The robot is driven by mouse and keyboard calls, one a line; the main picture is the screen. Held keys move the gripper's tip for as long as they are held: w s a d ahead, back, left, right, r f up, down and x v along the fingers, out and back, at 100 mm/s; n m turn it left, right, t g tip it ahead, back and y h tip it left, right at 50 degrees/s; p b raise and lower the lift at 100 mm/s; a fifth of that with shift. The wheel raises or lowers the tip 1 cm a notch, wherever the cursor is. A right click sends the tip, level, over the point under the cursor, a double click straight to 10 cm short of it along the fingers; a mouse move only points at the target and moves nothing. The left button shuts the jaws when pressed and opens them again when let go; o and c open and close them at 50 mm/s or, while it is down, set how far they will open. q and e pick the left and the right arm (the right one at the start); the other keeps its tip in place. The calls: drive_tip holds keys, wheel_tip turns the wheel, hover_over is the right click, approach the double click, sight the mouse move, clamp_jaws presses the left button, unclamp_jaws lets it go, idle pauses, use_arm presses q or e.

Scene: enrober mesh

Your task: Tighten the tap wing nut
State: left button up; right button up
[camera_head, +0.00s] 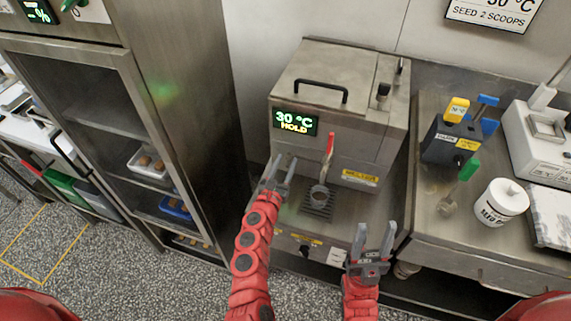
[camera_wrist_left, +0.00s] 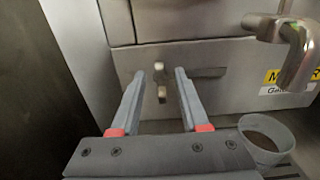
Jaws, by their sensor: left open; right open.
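The steel tempering machine (camera_head: 325,85) has a tap with a red handle (camera_head: 329,148) on its front. In the left wrist view the tap's curved metal spout (camera_wrist_left: 297,60) is at the upper right. A small metal wing-shaped piece (camera_wrist_left: 161,80), which looks like the wing nut, stands roughly upright on the machine's front. My left gripper (camera_head: 280,172), also in the left wrist view (camera_wrist_left: 159,76), is open, and the piece shows between its fingertips. I cannot tell if they touch. In the head view I cannot make the piece out. My right gripper (camera_head: 374,240) is open and empty, lower right.
The right bench holds a white tub (camera_head: 500,202) and a dark block with coloured handles (camera_head: 452,140). A tall steel cabinet (camera_head: 180,100) stands close on the left.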

use_arm(q)
drive_tip(key=shift+w, duration=0.1)
clamp_jaws()
